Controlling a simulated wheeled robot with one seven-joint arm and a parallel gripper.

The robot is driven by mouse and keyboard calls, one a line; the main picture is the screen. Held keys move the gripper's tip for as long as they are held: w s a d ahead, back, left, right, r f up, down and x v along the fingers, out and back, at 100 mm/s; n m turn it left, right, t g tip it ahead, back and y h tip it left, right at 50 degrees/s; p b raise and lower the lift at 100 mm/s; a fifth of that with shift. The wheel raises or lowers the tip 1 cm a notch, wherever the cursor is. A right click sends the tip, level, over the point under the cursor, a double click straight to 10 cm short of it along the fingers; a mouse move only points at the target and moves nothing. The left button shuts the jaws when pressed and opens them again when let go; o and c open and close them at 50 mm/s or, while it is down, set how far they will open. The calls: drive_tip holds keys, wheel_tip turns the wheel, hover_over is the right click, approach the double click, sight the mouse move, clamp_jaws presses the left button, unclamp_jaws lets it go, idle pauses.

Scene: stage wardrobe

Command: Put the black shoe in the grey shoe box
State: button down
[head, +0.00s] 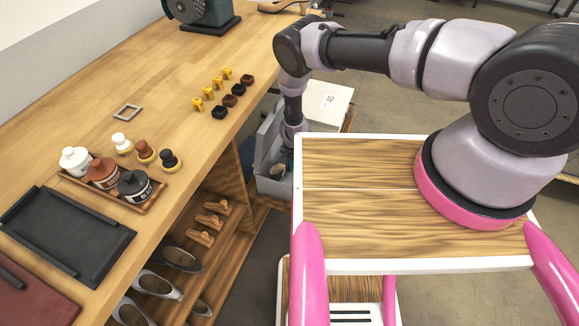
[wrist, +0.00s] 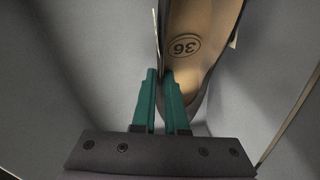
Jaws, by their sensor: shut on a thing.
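The grey shoe box (head: 273,188) stands low beyond the bench's right side in the head view, open at the top. My gripper (head: 289,160) points down into it, mostly hidden behind my arm. In the wrist view my gripper's green fingers (wrist: 163,78) are shut on the side edge of the shoe (wrist: 205,50). Its tan insole, marked 36, shows; little of its outside does. Grey box walls (wrist: 80,60) surround it in the wrist view. I cannot tell whether its sole touches the box floor.
A white box (head: 328,100) marked 40 stands just behind the grey box. The wooden bench (head: 150,70) at left holds polish jars (head: 103,172), brushes, small yellow and dark pieces and a black tray (head: 65,235). Several shoes (head: 155,284) sit on shelves beneath. My wood-topped base is close at right.

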drive_tip(key=c, duration=0.9)
unclamp_jaws()
drive_tip(key=shift+c, duration=0.2)
wheel_tip(320, 180, up, 12)
drive_tip(key=d, duration=0.1)
drive_tip(key=shift+s, duration=0.3)
